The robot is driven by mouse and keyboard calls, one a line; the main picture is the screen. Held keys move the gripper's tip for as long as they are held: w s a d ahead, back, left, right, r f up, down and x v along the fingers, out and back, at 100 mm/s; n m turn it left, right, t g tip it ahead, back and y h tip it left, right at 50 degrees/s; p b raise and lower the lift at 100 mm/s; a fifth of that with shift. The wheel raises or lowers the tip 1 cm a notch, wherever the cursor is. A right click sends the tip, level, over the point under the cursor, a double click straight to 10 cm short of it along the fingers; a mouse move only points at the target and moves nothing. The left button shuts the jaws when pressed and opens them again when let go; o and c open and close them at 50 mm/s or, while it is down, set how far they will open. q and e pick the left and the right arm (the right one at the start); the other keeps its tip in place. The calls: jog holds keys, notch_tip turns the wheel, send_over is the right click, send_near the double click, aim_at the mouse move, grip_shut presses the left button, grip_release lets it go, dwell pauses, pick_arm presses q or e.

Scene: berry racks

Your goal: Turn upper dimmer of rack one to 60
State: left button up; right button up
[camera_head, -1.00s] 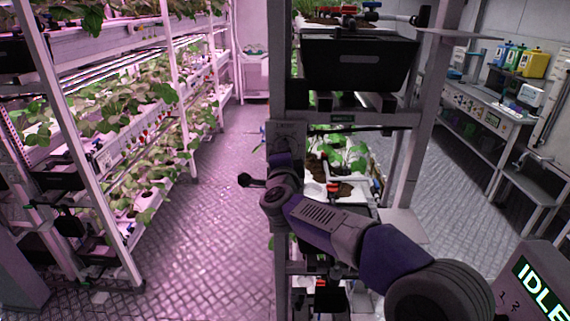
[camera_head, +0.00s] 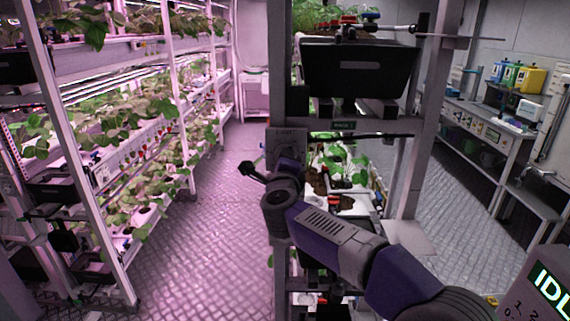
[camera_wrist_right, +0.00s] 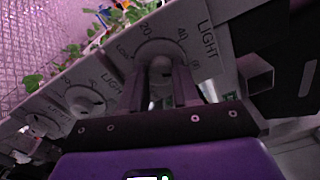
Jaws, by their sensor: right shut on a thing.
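A grey dimmer panel (camera_head: 285,140) is on the front post of the middle rack (camera_head: 345,124). In the right wrist view, a round knob (camera_wrist_right: 161,68) sits inside a printed scale with 20 and 40 readable, next to the word LIGHT (camera_wrist_right: 207,38). My right gripper (camera_wrist_right: 160,88) is shut on this knob, one dark finger on each side. The fingers hide part of the knob, and I cannot read its exact setting. In the head view my right arm reaches in from the lower right and its wrist covers the panel's lower part. My left gripper is not in view.
More LIGHT knobs (camera_wrist_right: 82,100) sit on the same panel strip, left of the held one. A plant rack (camera_head: 150,130) stands at left, with clear aisle floor (camera_head: 215,235) between. A workbench (camera_head: 490,125) is at right.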

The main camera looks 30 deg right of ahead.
jog(key=o, duration=1.1)
jog(key=shift+c, duration=0.2)
jog(key=v, duration=0.7)
jog(key=shift+s, duration=0.3)
jog(key=shift+a, duration=0.15)
